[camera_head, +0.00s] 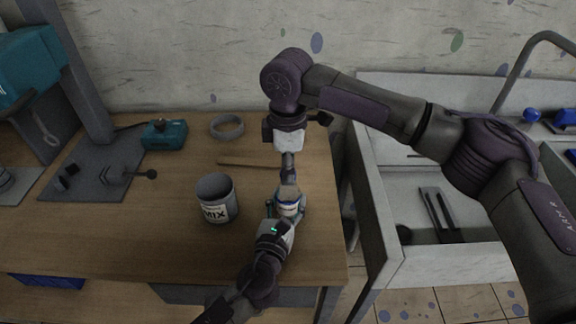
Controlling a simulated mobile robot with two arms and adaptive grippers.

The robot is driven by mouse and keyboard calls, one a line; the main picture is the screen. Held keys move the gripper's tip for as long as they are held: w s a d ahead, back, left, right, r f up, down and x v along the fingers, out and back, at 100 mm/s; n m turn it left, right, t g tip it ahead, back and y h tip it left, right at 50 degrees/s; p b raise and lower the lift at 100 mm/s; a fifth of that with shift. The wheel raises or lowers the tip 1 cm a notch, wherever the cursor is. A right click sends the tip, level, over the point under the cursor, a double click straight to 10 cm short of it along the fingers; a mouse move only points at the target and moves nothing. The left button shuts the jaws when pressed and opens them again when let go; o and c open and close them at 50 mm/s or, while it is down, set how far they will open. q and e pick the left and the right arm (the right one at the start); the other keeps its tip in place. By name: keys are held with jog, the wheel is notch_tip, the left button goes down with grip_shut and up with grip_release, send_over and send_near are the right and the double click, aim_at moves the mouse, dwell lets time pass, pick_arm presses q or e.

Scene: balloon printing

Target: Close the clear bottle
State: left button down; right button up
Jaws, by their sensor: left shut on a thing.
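The clear bottle (289,209) stands near the right end of the wooden table. It looks small and pale, with a bluish band, and is partly hidden by my grippers. My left gripper (280,217) reaches in from the lower front and is shut on it. My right gripper (289,180) comes down from above, with its fingertips right over the bottle's top. The fingers of my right gripper look close together, but I cannot tell whether they hold a cap. I cannot make out a separate cap.
A grey MIX can (216,199) stands left of the bottle. A thin wooden stick (248,164), a grey ring (227,127) and a teal box (164,134) lie farther back. A teal machine (30,62) stands at the left. A sink unit (440,262) is at the right.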

grip_shut()
jog(key=o, duration=1)
grip_release()
jog(key=shift+c, duration=0.2)
jog(key=shift+r, duration=0.1)
notch_tip(320, 180, up, 12)
pick_arm(q)
jog(key=shift+c, duration=1.6)
grip_release()
